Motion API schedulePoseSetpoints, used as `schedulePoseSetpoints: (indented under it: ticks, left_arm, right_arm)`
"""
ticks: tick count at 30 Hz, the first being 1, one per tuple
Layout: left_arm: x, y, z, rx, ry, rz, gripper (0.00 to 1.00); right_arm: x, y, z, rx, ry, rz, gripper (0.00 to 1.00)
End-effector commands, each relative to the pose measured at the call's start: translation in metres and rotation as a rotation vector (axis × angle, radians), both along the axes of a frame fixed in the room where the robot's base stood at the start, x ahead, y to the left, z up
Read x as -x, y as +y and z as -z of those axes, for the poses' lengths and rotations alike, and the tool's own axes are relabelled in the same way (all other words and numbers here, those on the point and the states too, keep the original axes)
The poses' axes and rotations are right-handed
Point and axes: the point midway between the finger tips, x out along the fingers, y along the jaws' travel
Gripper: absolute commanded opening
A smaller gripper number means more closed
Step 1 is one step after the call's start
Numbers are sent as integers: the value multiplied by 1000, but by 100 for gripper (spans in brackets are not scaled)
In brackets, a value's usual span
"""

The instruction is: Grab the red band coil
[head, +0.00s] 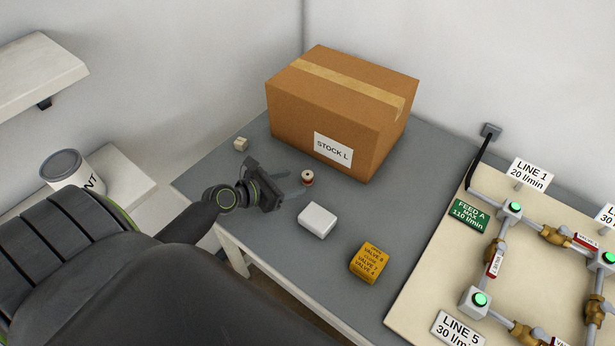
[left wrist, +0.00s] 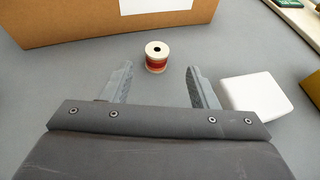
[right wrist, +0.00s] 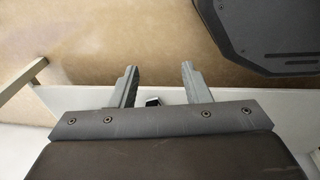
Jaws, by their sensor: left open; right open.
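The red band coil (head: 307,178) is a small upright spool with pale flanges and a red winding, standing on the grey table in front of the cardboard box. In the left wrist view the coil (left wrist: 156,57) stands just beyond my fingertips, roughly centred between them and not touching either. My left gripper (head: 295,187) is open and low over the table, its fingers pointing at the coil; it also shows in the left wrist view (left wrist: 160,75). My right gripper (right wrist: 160,72) is open and empty in the right wrist view, away from the coil.
A large box labelled STOCK L (head: 335,115) stands behind the coil. A white block (head: 317,220) lies close to my left gripper's right finger. A yellow labelled block (head: 370,262), a small cream block (head: 241,144) and a valve board (head: 440,270) are also there.

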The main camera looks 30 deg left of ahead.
Motion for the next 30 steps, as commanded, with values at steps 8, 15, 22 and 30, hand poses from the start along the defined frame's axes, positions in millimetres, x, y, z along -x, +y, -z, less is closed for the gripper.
schedulePoseSetpoints:
  ticks: [8,15,22,30]
  left_arm:
    - [-20,-7,8,1,0,1,54]
    - [-49,-14,21,1,-1,0,54]
    - [-62,-19,27,-1,1,1,54]
    - [-62,-19,27,-1,1,1,42]
  right_arm:
    - [-5,13,2,-15,-7,4,43]
    - [-5,13,4,-16,-7,4,43]
    - [-5,8,4,-10,-8,1,43]
    - [-5,4,4,-6,-7,1,43]
